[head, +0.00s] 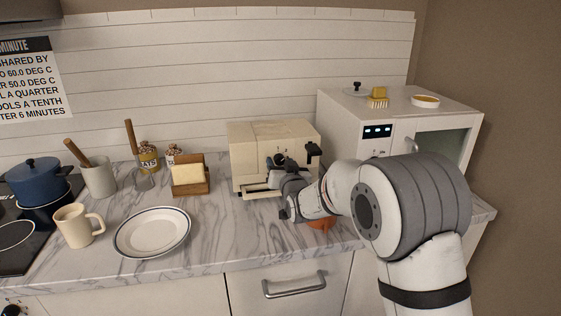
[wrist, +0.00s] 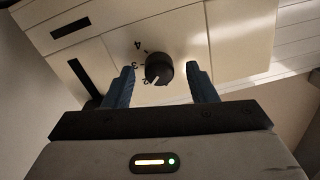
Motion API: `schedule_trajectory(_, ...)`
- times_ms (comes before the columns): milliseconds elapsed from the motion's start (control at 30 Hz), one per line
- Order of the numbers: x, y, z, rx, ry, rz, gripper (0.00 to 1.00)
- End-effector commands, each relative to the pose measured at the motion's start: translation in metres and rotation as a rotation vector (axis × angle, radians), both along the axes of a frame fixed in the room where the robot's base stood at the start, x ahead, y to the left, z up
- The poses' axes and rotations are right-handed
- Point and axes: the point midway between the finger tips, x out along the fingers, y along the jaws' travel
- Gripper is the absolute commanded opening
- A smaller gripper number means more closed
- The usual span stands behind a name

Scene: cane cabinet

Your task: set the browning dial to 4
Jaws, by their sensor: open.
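The cream toaster (head: 245,150) stands on the marble counter, and my gripper (head: 280,162) is at its front face. In the wrist view the black browning dial (wrist: 159,66) sits between the two blue fingers of my gripper (wrist: 160,72). The fingers are open, with a gap visible on each side of the dial. Numbers curve around the dial's left side, with a 4 at upper left and a 3 below it. A white mark on the dial points to the lower left, below the 3.
A white cabinet oven (head: 350,118) stands close on the right. An orange object (head: 321,224) lies partly hidden under my arm. A black lever (head: 314,150) sticks out from the toaster.

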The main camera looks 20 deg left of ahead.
Motion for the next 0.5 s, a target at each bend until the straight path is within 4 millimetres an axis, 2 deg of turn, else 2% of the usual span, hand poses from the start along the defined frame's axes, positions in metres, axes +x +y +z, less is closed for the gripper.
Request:
schedule_trajectory(133, 0.0076, 0.0045, -0.0005, -0.001, 0.002, -0.001, 0.52)
schedule_trajectory(367, 0.0087, 0.0047, -0.0003, -0.001, 0.001, -0.001, 0.52)
schedule_trajectory(500, 0.0087, 0.0043, -0.0003, -0.001, 0.001, -0.002, 0.43)
